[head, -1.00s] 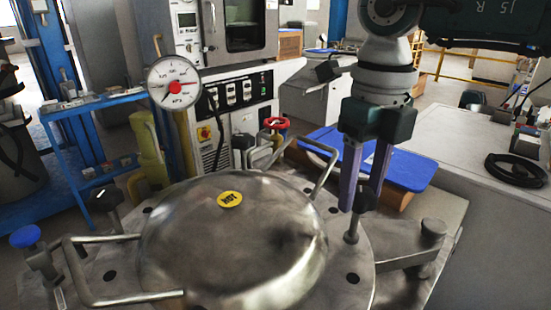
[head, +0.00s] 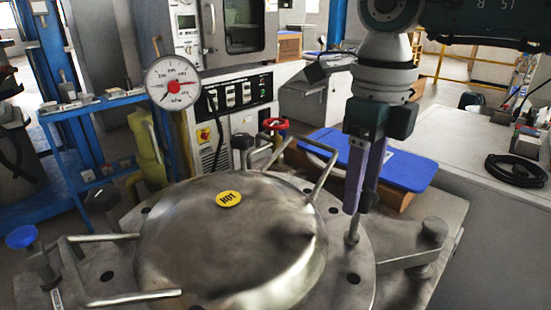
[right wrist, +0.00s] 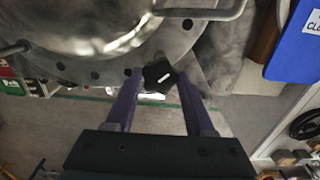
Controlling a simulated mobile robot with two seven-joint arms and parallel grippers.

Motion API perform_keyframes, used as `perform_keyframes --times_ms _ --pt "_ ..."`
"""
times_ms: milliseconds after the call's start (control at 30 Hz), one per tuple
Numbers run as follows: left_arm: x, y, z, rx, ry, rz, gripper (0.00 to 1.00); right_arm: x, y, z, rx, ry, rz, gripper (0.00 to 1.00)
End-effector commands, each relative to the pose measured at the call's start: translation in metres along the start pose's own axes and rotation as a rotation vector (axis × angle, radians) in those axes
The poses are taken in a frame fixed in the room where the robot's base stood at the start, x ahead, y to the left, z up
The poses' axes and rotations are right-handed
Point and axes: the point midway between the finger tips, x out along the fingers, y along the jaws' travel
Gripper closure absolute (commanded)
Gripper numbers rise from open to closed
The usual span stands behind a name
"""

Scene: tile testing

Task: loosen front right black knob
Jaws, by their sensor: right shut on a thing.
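The round metal lid (head: 240,255) with a yellow HOT label (head: 229,199) sits on a flanged vessel. A black knob (right wrist: 160,77) stands on a metal stem (head: 353,232) at the flange's right side. My right gripper (head: 362,205) points down, its two purple fingers closed around this knob. In the right wrist view the right gripper (right wrist: 155,75) has one finger on each side of the knob. In the head view the fingers mostly hide the knob. My left gripper is not in view.
Other black knobs stand at the back (head: 242,143) and left (head: 103,198) of the flange. Bent metal handles (head: 322,160) rise from the lid. A pressure gauge (head: 173,84) stands behind. A metal arm with a post (head: 432,235) lies right of the gripper.

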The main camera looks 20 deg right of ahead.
Motion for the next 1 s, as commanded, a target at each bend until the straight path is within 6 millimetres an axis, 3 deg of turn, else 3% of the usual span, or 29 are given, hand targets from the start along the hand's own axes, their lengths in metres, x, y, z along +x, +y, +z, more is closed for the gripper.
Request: perform_keyframes --times_ms 33,67,300,667,1000 --pt "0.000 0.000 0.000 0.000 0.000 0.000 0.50 0.001 0.000 0.000 -0.002 0.001 -0.002 1.00" --pt "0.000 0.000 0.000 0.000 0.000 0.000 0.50 0.001 0.000 0.000 -0.001 0.001 -0.002 0.45" --pt "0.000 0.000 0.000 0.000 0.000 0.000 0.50 0.001 0.000 0.000 0.000 0.001 -0.001 0.18" --pt "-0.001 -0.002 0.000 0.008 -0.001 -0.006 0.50 -0.008 0.000 0.000 0.001 -0.001 0.000 0.16" --pt "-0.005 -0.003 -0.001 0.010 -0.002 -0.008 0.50 -0.073 0.000 0.001 0.001 -0.003 -0.002 0.16"
